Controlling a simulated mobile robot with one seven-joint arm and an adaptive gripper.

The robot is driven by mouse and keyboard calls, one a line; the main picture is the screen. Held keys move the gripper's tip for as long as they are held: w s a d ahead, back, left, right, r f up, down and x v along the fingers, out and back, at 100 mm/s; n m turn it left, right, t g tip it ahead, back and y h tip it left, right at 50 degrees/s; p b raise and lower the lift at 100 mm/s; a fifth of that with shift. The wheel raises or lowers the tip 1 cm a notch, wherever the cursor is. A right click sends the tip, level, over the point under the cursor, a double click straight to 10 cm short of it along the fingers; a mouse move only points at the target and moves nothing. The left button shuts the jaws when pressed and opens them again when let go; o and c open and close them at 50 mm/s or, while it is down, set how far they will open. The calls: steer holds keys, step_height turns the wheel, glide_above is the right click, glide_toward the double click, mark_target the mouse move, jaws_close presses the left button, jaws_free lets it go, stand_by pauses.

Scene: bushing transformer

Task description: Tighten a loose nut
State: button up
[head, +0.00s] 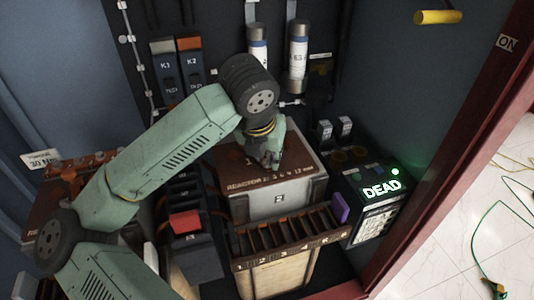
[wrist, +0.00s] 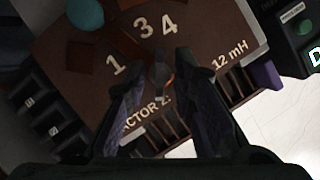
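My gripper (head: 270,160) points down over the brown top plate (head: 290,178) of the white-sided reactor box. In the wrist view its two dark fingers (wrist: 158,82) are spread apart with a gap between them. A small dark stud or nut (wrist: 159,72) shows in that gap, with an orange glint beside it. I see no clear contact between it and either finger. The plate (wrist: 95,45) is marked 1, 3 and 4; the place of 2 is hidden. I cannot tell which nut is loose.
A slotted wooden rack (head: 290,240) stands in front of the box, with a purple block (head: 340,207) at its right end. A black unit with a lit DEAD sign (head: 381,188) is at the right. Cylindrical fuses (head: 298,55) stand behind. A teal ball-like thing (wrist: 86,14) shows in the wrist view.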

jaws_close()
steer(key=shift+f+m+b, duration=0.15)
steer(key=shift+m+b, duration=0.15)
steer(key=shift+b, duration=0.7)
steer(key=m+h+b, duration=0.1)
steer(key=m+b, duration=0.1)
steer(key=b, duration=0.1)
steer(key=shift+a+f, duration=0.1)
steer(key=shift+f, duration=0.05)
steer(key=m+g+h+b, duration=0.1)
steer(key=m+b, duration=0.2)
steer(key=m, duration=0.1)
steer(key=shift+w+r+m+g+h+b, duration=0.15)
steer(key=shift+m+g+b, duration=0.15)
steer(key=shift+m, duration=0.35)
steer(key=shift+s+m+g+h+b, duration=0.15)
steer(key=shift+m+g, duration=0.15)
steer(key=shift+m, duration=0.3)
steer(key=shift+w+r+m+g+h+b, duration=0.1)
steer(key=shift+m+g+b, duration=0.2)
steer(key=shift+m, duration=0.35)
